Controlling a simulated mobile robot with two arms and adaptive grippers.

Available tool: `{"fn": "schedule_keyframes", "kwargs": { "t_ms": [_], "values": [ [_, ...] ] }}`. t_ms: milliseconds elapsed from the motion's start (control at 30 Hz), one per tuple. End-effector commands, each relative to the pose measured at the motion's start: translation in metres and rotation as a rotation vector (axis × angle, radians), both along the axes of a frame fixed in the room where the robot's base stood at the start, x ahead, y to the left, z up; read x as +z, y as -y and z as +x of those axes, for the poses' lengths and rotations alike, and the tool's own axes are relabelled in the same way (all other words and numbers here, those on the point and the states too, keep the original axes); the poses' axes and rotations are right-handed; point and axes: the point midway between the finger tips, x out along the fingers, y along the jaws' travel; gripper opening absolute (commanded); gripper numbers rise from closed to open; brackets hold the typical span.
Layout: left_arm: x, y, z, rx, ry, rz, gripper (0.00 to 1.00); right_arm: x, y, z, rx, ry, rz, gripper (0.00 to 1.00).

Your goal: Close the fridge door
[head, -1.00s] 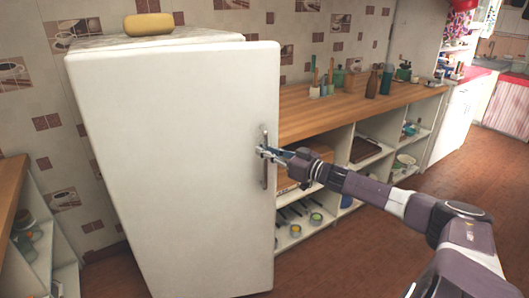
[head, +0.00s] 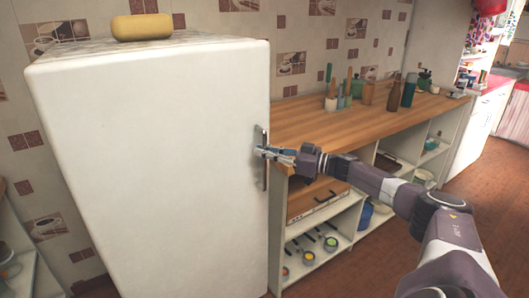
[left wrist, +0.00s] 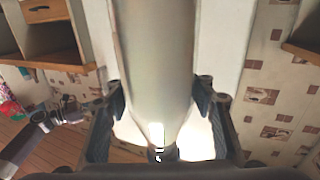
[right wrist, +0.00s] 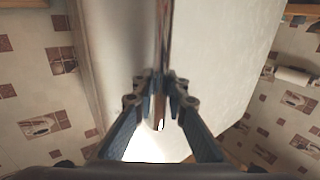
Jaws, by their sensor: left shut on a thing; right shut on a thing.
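The white fridge door (head: 160,170) fills the left half of the head view. Its upright metal handle (head: 262,178) is near its right edge. My right gripper (head: 264,152) is shut on this handle. The right wrist view shows the handle (right wrist: 162,60) between the fingers, with the pale door behind. I cannot tell from the head view how wide a gap is behind the door. My left gripper (left wrist: 160,92) shows only in its own wrist view, shut on a wide, pale, rounded thing (left wrist: 155,50) that I cannot identify.
A yellow object (head: 142,27) lies on top of the fridge. A wooden counter (head: 345,118) with bottles and brushes runs to the right, above open shelves (head: 318,262). Another shelf unit (head: 20,270) stands at the lower left. Brown floor is free at the right.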

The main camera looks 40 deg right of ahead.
Motion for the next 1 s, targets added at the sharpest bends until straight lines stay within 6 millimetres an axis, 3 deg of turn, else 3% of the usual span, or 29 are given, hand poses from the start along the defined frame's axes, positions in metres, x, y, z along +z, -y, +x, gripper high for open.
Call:
{"fn": "schedule_keyframes", "kwargs": {
  "t_ms": [33, 533, 567, 700, 1000],
  "values": [
    [0.0029, 0.0005, 0.0008, 0.001, 0.006, -0.005, 0.00, -0.0118, 0.0005, 0.0000, -0.008, -0.020, -0.006, 0.00],
    [0.0031, 0.0005, 0.0011, 0.001, 0.008, -0.004, 0.00, -0.0089, 0.0014, 0.0010, -0.012, -0.016, -0.006, 0.00],
    [0.0031, 0.0005, 0.0011, 0.001, 0.008, -0.004, 0.00, -0.0086, 0.0015, 0.0010, -0.012, -0.015, -0.006, 0.14],
    [0.0032, 0.0005, 0.0011, 0.001, 0.008, -0.004, 0.00, -0.0069, 0.0011, 0.0012, -0.011, -0.012, -0.006, 0.29],
    [0.0034, 0.0005, 0.0011, 0.001, 0.007, -0.005, 0.00, -0.0040, -0.0001, 0.0011, -0.007, -0.006, -0.003, 0.29]
  ]
}}
